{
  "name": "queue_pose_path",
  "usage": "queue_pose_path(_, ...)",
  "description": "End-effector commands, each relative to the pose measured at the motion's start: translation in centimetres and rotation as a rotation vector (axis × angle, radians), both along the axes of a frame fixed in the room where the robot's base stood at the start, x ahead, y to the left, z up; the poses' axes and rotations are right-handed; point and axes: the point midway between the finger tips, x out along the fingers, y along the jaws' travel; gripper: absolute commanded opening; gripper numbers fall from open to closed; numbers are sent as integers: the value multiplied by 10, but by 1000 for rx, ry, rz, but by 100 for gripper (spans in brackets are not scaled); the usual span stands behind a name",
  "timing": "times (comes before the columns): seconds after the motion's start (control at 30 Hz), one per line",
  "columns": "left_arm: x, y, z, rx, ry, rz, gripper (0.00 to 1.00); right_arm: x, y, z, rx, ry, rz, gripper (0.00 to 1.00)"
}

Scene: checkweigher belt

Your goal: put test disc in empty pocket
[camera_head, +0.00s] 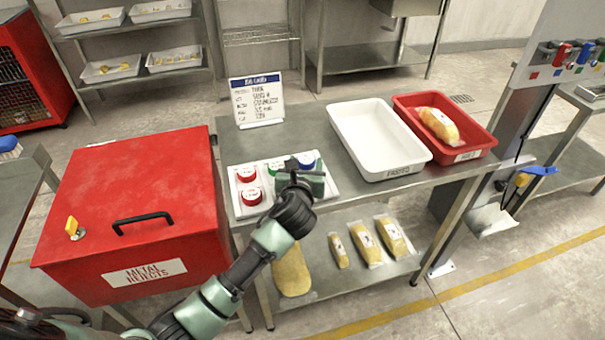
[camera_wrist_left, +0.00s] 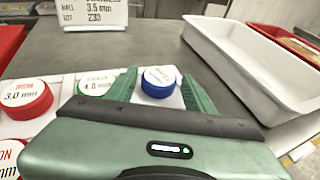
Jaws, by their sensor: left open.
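A white disc tray (camera_head: 233,187) lies at the left end of the steel table. It holds two red discs (camera_head: 246,174) (camera_head: 251,195), a green disc (camera_head: 277,168) and a blue disc (camera_head: 306,160) at its far right. My left gripper (camera_head: 305,176) is over the tray's right side and hides part of it, so I cannot see any empty pocket. In the left wrist view the blue disc (camera_wrist_left: 158,81) stands between the two open fingers of my left gripper (camera_wrist_left: 160,88), with no clear contact. The green disc (camera_wrist_left: 97,86) is just left of the left finger. My right gripper is out of view.
A sign (camera_head: 257,101) stands behind the tray. A white bin (camera_head: 345,130) and a red bin (camera_head: 480,141) with a bagged product are to the right. A red metal rejects box (camera_head: 140,190) stands left of the table. Bare tabletop lies between sign and white bin.

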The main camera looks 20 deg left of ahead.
Motion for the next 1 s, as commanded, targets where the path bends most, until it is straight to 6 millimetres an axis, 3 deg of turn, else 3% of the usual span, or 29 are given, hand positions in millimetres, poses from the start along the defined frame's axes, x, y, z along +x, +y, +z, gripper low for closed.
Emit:
queue_pose_path(0.2,-46,-9,15,-2,0,-2,53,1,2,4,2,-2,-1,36)
queue_pose_path(0.43,-83,-17,26,-1,0,-2,53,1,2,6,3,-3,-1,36)
queue_pose_path(0.6,-94,-19,30,-1,0,0,53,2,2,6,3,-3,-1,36)
queue_pose_path(1.0,-95,-19,30,-1,0,0,53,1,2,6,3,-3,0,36)
